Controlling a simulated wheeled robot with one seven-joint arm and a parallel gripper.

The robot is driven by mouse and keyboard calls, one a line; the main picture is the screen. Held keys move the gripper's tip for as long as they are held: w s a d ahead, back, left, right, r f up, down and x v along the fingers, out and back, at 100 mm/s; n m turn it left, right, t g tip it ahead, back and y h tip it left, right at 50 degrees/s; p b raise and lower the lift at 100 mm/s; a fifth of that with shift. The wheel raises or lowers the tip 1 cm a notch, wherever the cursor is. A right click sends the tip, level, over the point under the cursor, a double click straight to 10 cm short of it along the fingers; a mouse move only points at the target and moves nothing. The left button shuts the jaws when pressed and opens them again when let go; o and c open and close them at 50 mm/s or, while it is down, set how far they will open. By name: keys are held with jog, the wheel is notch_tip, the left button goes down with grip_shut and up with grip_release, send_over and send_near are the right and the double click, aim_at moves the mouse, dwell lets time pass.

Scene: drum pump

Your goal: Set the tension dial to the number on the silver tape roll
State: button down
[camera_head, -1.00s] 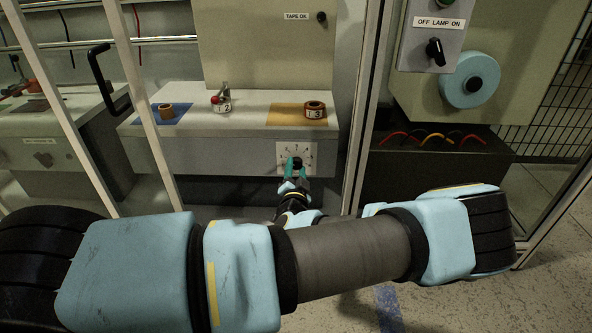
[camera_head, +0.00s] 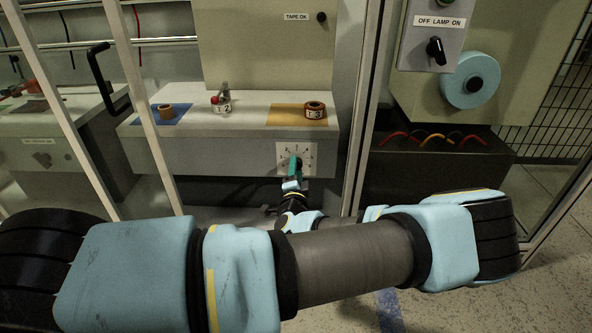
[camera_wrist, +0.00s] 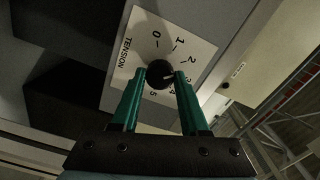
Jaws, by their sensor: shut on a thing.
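The tension dial is a black round knob (camera_wrist: 159,73) on a white plate (camera_head: 307,148) marked 0 to 5 and TENSION, on the bench front. Its pale pointer mark points to about 3 in the wrist view; that numeral is partly covered by a finger. My gripper (camera_wrist: 160,76) has its two green fingers shut on the knob from both sides; they also show in the head view (camera_head: 295,167). A small greyish roll labelled 2 (camera_head: 226,108) stands mid-bench; it looks like the silver one. A brown-orange roll labelled 3 (camera_head: 314,108) sits on a yellow mat.
A tan roll (camera_head: 166,110) sits on a blue mat (camera_head: 181,109) at the bench's left; no number shows on it. A red-topped part (camera_head: 214,100) is beside the roll labelled 2. Pale frame posts (camera_head: 365,110) stand left and right of the dial.

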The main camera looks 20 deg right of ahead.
jog(key=shift+c, duration=2)
grip_release()
jog(key=p+v, duration=0.1)
jog(key=v, duration=0.9)
jog(key=shift+s, duration=0.4)
jog(key=shift+a, duration=0.15)
